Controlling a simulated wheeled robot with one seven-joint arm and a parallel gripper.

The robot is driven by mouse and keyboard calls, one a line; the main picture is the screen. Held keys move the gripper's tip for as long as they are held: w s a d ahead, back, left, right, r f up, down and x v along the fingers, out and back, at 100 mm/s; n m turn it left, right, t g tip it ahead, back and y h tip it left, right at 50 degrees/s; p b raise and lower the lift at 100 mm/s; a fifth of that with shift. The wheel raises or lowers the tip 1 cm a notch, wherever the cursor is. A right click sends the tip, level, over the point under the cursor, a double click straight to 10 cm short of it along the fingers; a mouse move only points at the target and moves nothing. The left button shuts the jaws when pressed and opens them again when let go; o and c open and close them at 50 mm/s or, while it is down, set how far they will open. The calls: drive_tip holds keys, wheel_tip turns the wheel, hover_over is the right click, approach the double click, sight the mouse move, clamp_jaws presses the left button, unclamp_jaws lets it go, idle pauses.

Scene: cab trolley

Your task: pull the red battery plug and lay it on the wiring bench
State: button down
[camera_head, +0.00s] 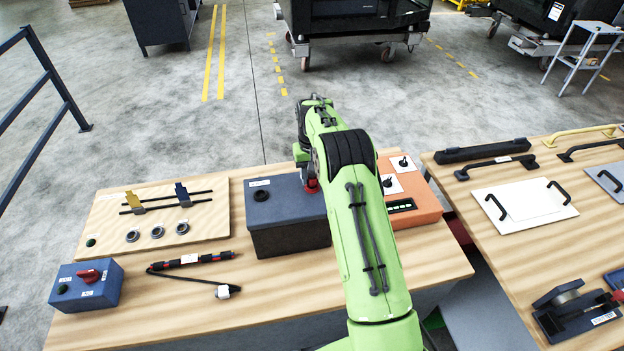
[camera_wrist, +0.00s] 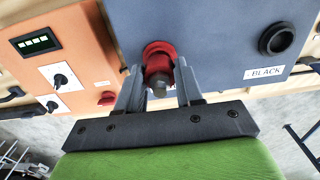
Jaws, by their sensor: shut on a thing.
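The red battery plug (camera_wrist: 158,54) is between the two grey fingers of my gripper (camera_wrist: 158,72), which is shut on it. The plug is at the top face of the dark blue-grey battery box (camera_wrist: 215,28); whether it is fully seated I cannot tell. In the head view a bit of the red plug (camera_head: 311,187) shows beside my arm, at the right part of the box (camera_head: 290,238); my fingers are mostly hidden there. A black round terminal (camera_wrist: 278,38) labelled BLACK is on the same face. The wooden wiring bench (camera_head: 255,285) bears the box.
An orange charger box (camera_head: 415,208) stands close right of the battery box. Left are a board (camera_head: 105,215) with clips and rings, a cable (camera_head: 205,260) and a blue switch box (camera_head: 85,290). Bare bench lies in front of the battery box. A second bench (camera_head: 480,220) is right.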

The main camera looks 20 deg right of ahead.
drive_tip(key=shift+r+p, duration=0.5)
drive_tip(key=shift+r, duration=1.95)
